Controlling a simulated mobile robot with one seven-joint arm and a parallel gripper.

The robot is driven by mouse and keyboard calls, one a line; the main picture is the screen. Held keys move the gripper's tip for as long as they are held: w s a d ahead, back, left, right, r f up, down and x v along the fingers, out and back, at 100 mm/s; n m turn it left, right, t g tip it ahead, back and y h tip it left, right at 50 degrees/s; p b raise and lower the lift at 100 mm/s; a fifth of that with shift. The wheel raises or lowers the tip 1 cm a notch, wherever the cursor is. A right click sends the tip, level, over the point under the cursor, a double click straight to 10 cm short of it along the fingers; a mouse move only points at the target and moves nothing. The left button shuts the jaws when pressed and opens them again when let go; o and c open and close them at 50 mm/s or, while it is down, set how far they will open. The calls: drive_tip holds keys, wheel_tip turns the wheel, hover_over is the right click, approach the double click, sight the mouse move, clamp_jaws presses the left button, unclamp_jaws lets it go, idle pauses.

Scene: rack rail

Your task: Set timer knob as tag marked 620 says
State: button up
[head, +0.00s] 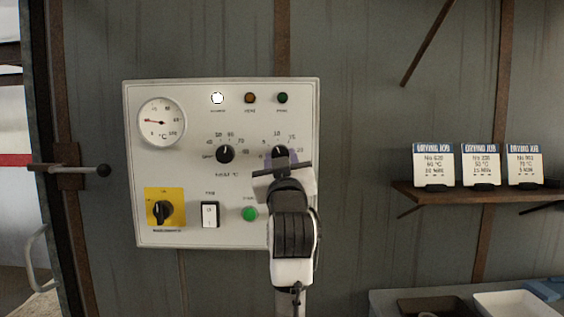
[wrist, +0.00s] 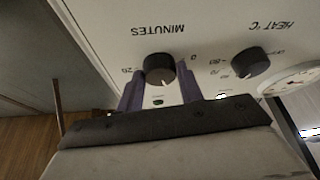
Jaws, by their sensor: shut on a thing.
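The timer knob, a black dial marked MINUTES (wrist: 160,68), is on the white control panel (head: 180,236); it also shows in the head view (head: 280,151), partly behind my gripper. My gripper (wrist: 160,90) has its purple fingers on either side of this knob, shut on it. In the upside-down wrist view the knob's white mark points down the picture, roughly toward the panel's upper scale; its exact reading is hard to tell. The tag marked 620 (head: 434,167) is the left card on the shelf; it appears to read 60 °C and 10 MIN.
The black heat knob (head: 225,154) is left of the timer knob. A round gauge (head: 162,122), yellow-backed switch (head: 163,209), white rocker (head: 210,214) and green button (head: 250,214) share the panel. Two other tags (head: 480,165) (head: 525,165) stand on the shelf (head: 465,195).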

drive_tip(key=shift+m+h, duration=0.8)
drive_tip(key=shift+m, duration=0.8)
drive_tip(key=o, duration=1)
drive_tip(key=b+v, duration=0.4)
drive_tip(key=v, duration=1)
drive_tip(key=shift+w+a+f, duration=0.1)
drive_tip(key=shift+a, duration=0.05)
